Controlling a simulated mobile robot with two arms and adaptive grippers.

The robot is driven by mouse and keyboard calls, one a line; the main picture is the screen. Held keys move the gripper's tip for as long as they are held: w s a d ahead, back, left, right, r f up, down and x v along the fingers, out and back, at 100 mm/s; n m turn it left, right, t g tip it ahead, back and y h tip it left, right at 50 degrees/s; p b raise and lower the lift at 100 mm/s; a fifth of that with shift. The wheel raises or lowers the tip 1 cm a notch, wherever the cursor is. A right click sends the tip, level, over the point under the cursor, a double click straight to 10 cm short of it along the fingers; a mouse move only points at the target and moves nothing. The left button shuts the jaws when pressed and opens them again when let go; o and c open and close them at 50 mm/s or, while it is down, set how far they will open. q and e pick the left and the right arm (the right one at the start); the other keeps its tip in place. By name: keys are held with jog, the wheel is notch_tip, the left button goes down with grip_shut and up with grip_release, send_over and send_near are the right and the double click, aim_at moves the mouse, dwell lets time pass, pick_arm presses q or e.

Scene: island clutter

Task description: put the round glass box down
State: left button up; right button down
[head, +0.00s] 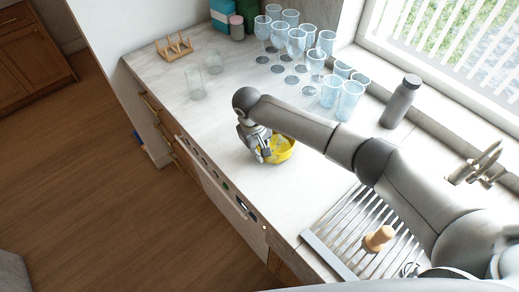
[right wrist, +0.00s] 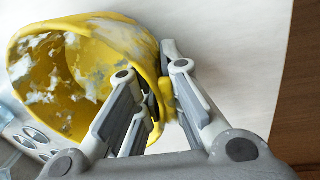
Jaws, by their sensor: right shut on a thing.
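My right gripper (head: 263,154) is shut on the rim of a yellow bowl-like vessel (head: 284,150) over the middle of the counter. In the right wrist view the fingers (right wrist: 158,82) close around the wall of the yellow vessel (right wrist: 108,32), whose inside has whitish patches. The vessel looks tilted there. I cannot tell whether it touches the counter. It does not look like clear glass. Two clear, round glass pieces (head: 195,84) (head: 213,63) stand apart from the gripper, farther back on the counter. My left gripper is not in view.
The pale counter (head: 235,95) is bare around the vessel. Several stemmed glasses (head: 296,42) and tumblers (head: 348,101) stand behind. A grey bottle (head: 400,102) is at the right. A slatted drainer (head: 350,228) with a wooden-looking piece (head: 378,238) lies in front. A wooden rack (head: 174,48) stands far left.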

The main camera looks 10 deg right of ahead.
jog(key=shift+f, duration=0.35)
dwell(0.4)
jog(key=c, duration=1.5)
grip_release()
notch_tip(320, 180, up, 12)
jog(key=a, duration=0.1)
jog(key=shift+s+a, duration=0.3)
jog(key=shift+s, duration=0.05)
jog(key=shift+s+f, duration=0.1)
jog(key=shift+f, duration=0.05)
